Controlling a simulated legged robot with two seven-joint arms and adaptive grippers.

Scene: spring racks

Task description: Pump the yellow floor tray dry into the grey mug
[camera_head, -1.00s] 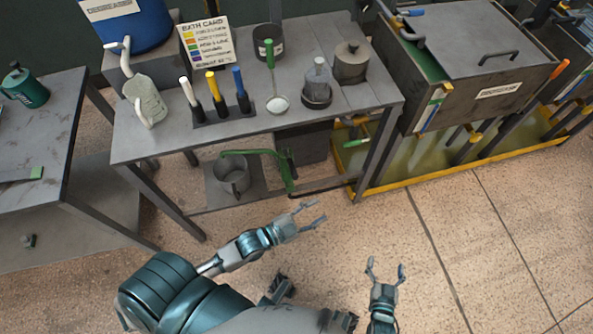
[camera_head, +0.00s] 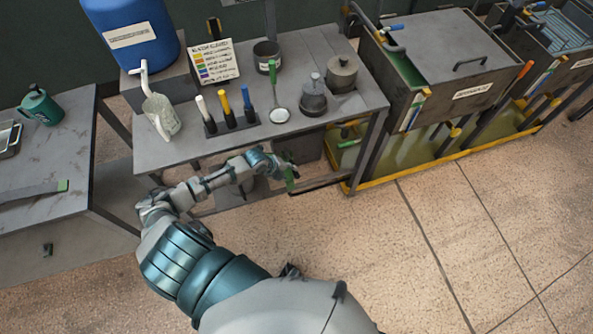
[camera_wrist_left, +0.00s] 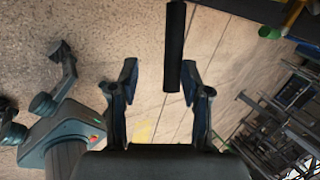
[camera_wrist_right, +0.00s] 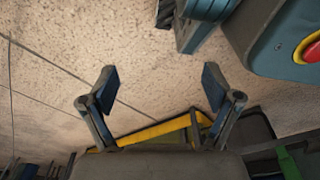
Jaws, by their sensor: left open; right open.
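The yellow floor tray (camera_head: 440,161) lies under the dark tanks at the right and holds murky liquid. Its yellow edge also shows in the right wrist view (camera_wrist_right: 160,131). The grey mug is mostly hidden behind my left arm. My right gripper (camera_wrist_right: 160,88) is open and empty over the floor, outside the head view.
The bench (camera_head: 180,152) carries a rack of coloured handles (camera_head: 230,122), a white-dished ladle (camera_head: 279,115), dark pots (camera_head: 341,73) and a pale jug (camera_head: 161,115). A side table (camera_head: 60,205) stands left. The floor in front is clear.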

